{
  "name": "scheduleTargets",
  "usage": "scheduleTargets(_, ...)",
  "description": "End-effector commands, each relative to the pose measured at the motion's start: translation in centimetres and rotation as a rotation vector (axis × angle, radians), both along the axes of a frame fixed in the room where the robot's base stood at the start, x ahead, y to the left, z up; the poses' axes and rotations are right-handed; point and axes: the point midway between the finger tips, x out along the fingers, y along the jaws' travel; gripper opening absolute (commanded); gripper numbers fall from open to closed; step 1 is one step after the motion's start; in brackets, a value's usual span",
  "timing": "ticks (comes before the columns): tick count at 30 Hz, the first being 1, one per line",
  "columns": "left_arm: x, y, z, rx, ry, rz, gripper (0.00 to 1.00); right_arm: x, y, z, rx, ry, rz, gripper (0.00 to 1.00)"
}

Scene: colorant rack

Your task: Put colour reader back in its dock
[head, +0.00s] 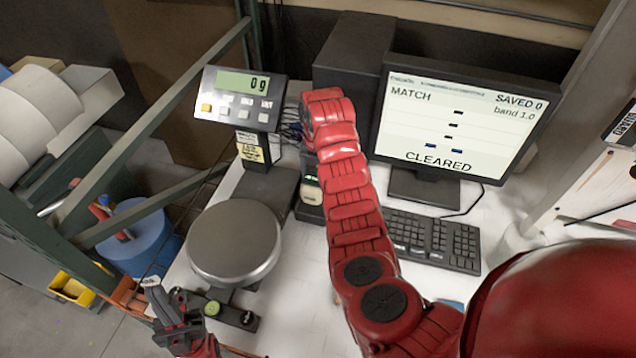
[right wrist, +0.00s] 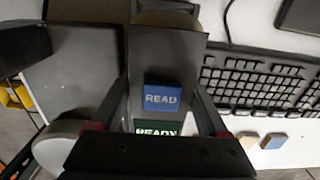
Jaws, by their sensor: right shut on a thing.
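The colour reader (right wrist: 162,60) is a dark grey block with a blue READ button and a green READY display in the right wrist view. My right gripper (right wrist: 163,98) is shut on it, one finger along each side. In the head view my red right arm hides most of the gripper and reader. A dark unit with a pale face (head: 309,192) shows just left of the arm, beside the scale; I cannot tell whether it is the dock, or whether the reader touches the dock. My left gripper (head: 172,305) looks open and empty at the table's front left.
A scale with a round steel pan (head: 234,240) and a display reading 0 g (head: 240,95) stands left of the arm. A monitor (head: 458,120) showing CLEARED and a keyboard (head: 434,240) are to the right. A green frame post (head: 150,125) crosses the left side.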

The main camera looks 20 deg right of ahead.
Motion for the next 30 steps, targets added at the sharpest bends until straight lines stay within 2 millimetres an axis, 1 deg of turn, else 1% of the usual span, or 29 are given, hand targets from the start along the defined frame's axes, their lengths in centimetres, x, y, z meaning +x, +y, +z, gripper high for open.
scheduleTargets(1,0.0,0.0,-0.3,0.000,0.000,0.000,0.00,0.0,-0.2,-0.8,-0.001,-0.001,-0.003,0.00)
scheduleTargets(6,0.0,0.0,0.1,0.000,0.000,0.000,0.00,0.0,-0.1,-2.1,0.000,-0.001,-0.003,0.00)
scheduleTargets(14,0.0,0.0,0.0,0.000,0.000,0.000,0.00,0.0,0.0,-2.2,0.000,-0.002,-0.002,0.00)
scheduleTargets(18,0.0,0.0,-0.4,0.000,0.000,0.000,0.00,0.0,0.0,-2.7,0.000,-0.004,-0.002,0.00)
scheduleTargets(19,0.0,0.0,-0.4,0.000,0.000,0.000,0.00,0.0,0.0,-2.6,0.001,-0.003,-0.002,0.81)
scheduleTargets(22,0.0,0.0,-0.3,0.000,0.000,0.000,0.00,0.0,0.0,-2.5,0.000,-0.002,-0.002,0.99)
scheduleTargets(23,0.0,0.0,-0.3,0.000,0.000,0.000,0.00,0.0,0.0,-2.5,0.000,-0.002,-0.002,1.00)
scheduleTargets(30,0.0,0.0,-0.1,0.000,0.000,0.000,0.00,0.0,0.0,-2.4,0.000,-0.001,-0.002,1.00)
